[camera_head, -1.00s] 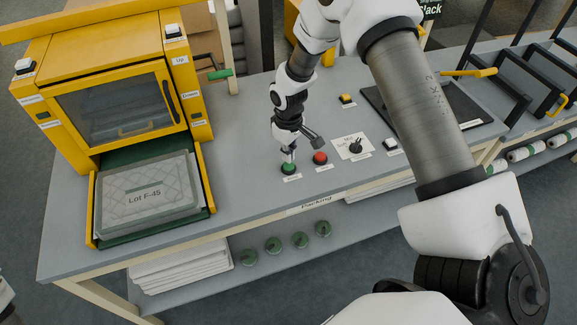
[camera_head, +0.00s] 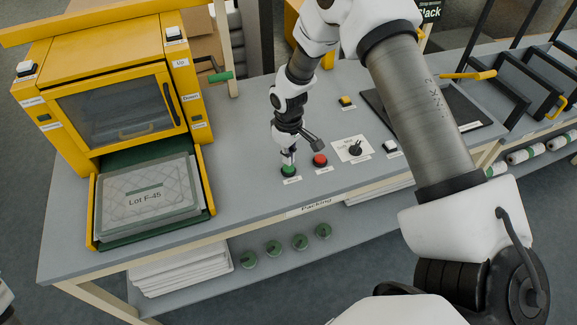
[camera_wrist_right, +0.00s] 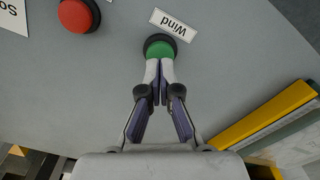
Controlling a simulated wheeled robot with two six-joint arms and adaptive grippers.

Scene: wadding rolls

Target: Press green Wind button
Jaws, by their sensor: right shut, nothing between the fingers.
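The green button (camera_head: 289,171) sits in a dark round base on the grey table. In the right wrist view the green button (camera_wrist_right: 160,49) has a white label (camera_wrist_right: 173,24) reading "Wind" beside it. My right gripper (camera_head: 289,160) points down at the green button, fingers together and empty. In the right wrist view the closed fingertips of my right gripper (camera_wrist_right: 160,66) overlap the near edge of the green cap. They are at or just above it; I cannot tell whether the cap is pressed down.
A red button (camera_head: 320,160) stands close to the right of the green one, then a black rotary knob (camera_head: 355,149) on a white plate. The yellow machine (camera_head: 110,85) and its tray with a "Lot F-45" pack (camera_head: 146,200) stand to the left.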

